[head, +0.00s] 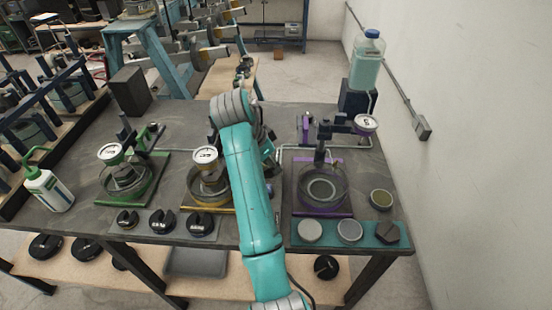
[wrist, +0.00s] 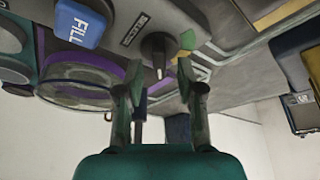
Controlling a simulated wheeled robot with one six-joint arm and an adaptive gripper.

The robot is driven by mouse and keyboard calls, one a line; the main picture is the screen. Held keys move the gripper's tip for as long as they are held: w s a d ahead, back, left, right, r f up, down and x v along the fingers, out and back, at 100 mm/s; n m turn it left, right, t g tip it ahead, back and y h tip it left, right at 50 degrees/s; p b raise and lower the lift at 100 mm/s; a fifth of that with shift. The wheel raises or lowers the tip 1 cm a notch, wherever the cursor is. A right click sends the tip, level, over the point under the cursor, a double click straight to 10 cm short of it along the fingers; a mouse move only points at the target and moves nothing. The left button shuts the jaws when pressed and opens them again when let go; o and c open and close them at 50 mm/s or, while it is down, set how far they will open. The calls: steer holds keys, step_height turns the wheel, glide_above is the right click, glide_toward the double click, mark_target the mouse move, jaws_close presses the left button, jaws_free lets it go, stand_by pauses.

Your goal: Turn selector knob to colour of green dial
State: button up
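The selector knob (wrist: 155,48) is dark and stands on a grey panel, below a small label plate, in the wrist view. A pale mark is on its lower end, pointing down the picture. A green patch (wrist: 187,40) and a yellow patch (wrist: 184,58) lie to its right. My gripper (wrist: 159,76) is open, with one finger on each side of the knob's lower end; I cannot tell if they touch it. In the head view, my arm hides the knob. The green dial (head: 110,152) is a white-faced gauge with a green rim, at left above a green-framed dish.
A blue FILL button (wrist: 80,22) and a purple-ringed dish (wrist: 85,75) are left of the knob in the wrist view. The head view shows a yellow-framed station with a gauge (head: 205,155), a purple-framed dish (head: 321,188) and a bottle (head: 367,62) near the wall.

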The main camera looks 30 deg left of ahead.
jaws_close()
steer(key=shift+n, duration=0.3)
steer(key=n+y, duration=0.2)
steer(key=n, duration=0.2)
steer(key=shift+a+n, duration=0.15)
steer(key=shift+n, duration=0.15)
steer(key=n, duration=0.2)
steer(key=n+y, duration=0.1)
steer(key=n, duration=0.1)
steer(key=shift+a+n+y, duration=0.15)
steer(key=shift+n+y, duration=0.15)
steer(key=n+g, duration=0.1)
steer(key=n, duration=0.1)
steer(key=n+g+y, duration=0.1)
steer(key=n, duration=0.2)
steer(key=shift+s+a, duration=0.15)
steer(key=n, duration=0.2)
steer(key=n+g+y, duration=0.1)
steer(key=n, duration=0.2)
steer(key=shift+s+a+g, duration=0.1)
steer(key=shift+s+g, duration=0.1)
steer(key=shift+g, duration=0.1)
